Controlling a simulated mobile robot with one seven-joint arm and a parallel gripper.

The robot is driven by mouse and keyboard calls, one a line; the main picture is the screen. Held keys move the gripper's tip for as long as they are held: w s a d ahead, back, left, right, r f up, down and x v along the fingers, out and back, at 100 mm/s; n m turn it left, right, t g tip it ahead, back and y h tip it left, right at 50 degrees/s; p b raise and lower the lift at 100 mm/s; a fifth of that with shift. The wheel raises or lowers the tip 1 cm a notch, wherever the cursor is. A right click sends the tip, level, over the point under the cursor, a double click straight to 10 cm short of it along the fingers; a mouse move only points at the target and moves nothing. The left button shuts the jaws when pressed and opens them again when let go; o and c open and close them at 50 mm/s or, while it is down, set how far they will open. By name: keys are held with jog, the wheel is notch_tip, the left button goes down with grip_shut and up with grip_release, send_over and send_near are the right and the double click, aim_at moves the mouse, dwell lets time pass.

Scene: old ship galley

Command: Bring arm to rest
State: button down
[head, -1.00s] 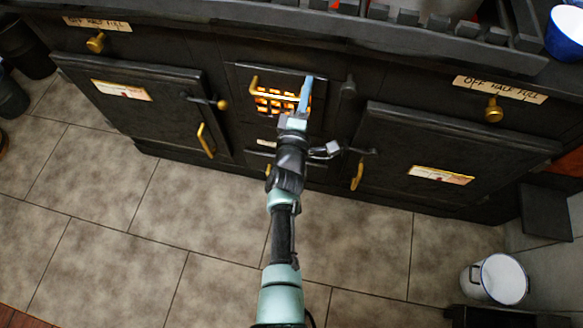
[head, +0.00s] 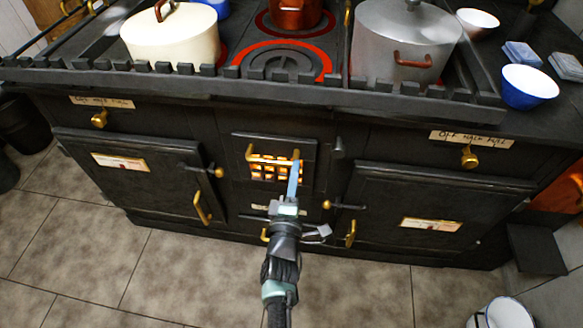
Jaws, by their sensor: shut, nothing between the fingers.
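My gripper (head: 296,160) is at the end of my outstretched arm, in the middle of the head view. Its blue fingers are together, with nothing seen between them. They appear in front of the stove's small central fire door (head: 245,185), overlapping the right side of its glowing grate (head: 268,172) and the end of its brass handle (head: 268,159). I cannot tell whether the fingertips touch the door or handle.
The black stove (head: 130,114) spans the view, with closed oven doors on the left (head: 150,185) and right (head: 440,200). A cream pot (head: 172,42) and a grey pot (head: 400,45) stand on top. A white bucket (head: 508,314) stands lower right. Tiled floor (head: 75,250) is clear at left.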

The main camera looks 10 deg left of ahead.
jog(key=s+p, duration=0.2)
jog(key=s, duration=0.5)
jog(key=shift+s+f, duration=0.25)
jog(key=shift+s, duration=0.05)
